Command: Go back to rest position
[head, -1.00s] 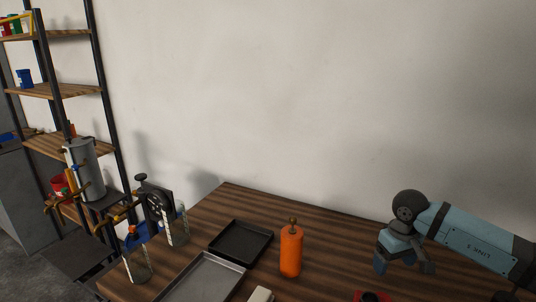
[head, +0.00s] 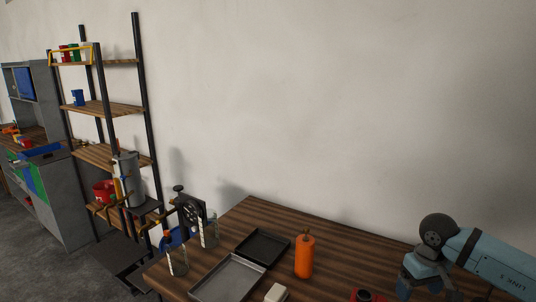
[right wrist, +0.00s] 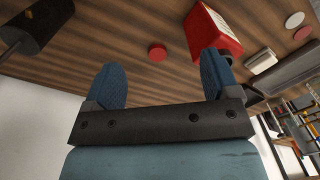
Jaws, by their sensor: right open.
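My right gripper (head: 425,287) is over the right part of the wooden table (head: 262,211), at the lower right of the head view. In the right wrist view its two blue fingers (right wrist: 162,82) stand wide apart with nothing between them. A red box (right wrist: 214,33) shows beyond the finger on the right, and a red disc (right wrist: 157,52) lies on the wood beyond the gap. The gripper appears apart from both. My left gripper is not in view.
An orange cylinder (head: 305,258) stands on the table beside a black tray (head: 268,234) and a grey tray (head: 230,283). A pale block (head: 276,293) and a red object (head: 367,296) are near the bottom edge. A shelf rack (head: 112,107) stands at the left.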

